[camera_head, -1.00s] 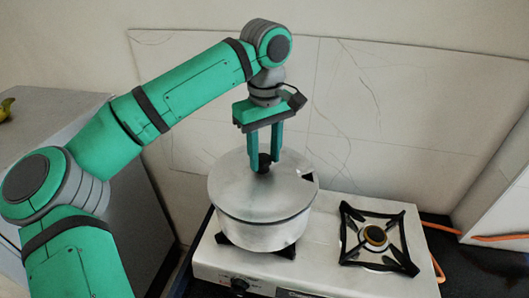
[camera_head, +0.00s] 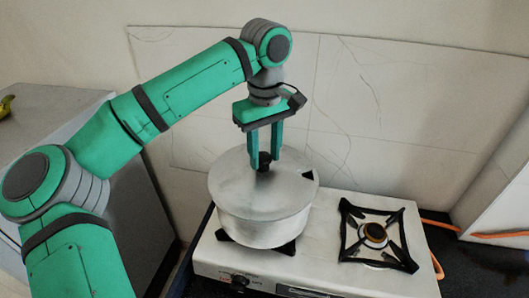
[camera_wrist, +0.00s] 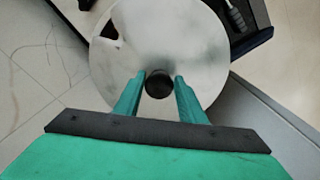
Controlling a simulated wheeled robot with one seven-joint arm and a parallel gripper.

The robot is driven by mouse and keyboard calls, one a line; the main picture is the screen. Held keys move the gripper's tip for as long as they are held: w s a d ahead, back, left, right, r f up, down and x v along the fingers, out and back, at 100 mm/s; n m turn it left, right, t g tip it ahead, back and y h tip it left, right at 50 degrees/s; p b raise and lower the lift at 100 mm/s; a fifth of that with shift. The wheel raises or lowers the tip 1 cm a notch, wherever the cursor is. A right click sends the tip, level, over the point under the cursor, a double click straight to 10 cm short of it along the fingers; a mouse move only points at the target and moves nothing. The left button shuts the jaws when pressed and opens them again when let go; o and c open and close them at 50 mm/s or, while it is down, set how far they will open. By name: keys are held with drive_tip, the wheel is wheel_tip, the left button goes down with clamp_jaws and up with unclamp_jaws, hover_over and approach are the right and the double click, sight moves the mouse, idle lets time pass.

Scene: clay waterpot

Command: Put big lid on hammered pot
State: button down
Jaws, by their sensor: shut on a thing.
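The big lid (camera_head: 245,180) is a flat, dull metal disc with a black knob (camera_head: 264,161). It lies over the top of the hammered pot (camera_head: 262,232), roughly centred, and hides the pot's opening. A dark triangular notch or gap shows at the lid's right edge. My gripper (camera_head: 265,163) points down with its two green fingers shut on the knob. The wrist view shows the knob (camera_wrist: 159,84) between the fingers and the lid (camera_wrist: 175,45) beneath them. Whether the lid rests fully on the rim all round is hard to tell.
The pot stands on the left burner of a white stove (camera_head: 325,262). The right burner (camera_head: 374,235) is empty. A tiled wall (camera_head: 385,110) rises close behind, and a grey counter (camera_head: 50,120) is at left. An orange hose (camera_head: 495,236) runs at right.

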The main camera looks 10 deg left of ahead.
drive_tip(key=shift+f, duration=0.3)
drive_tip(key=c, duration=1)
unclamp_jaws()
drive_tip(key=shift+c, duration=0.2)
drive_tip(key=shift+r, duration=0.15)
wheel_tip(320, 180, up, 11)
drive_tip(key=shift+f, duration=0.2)
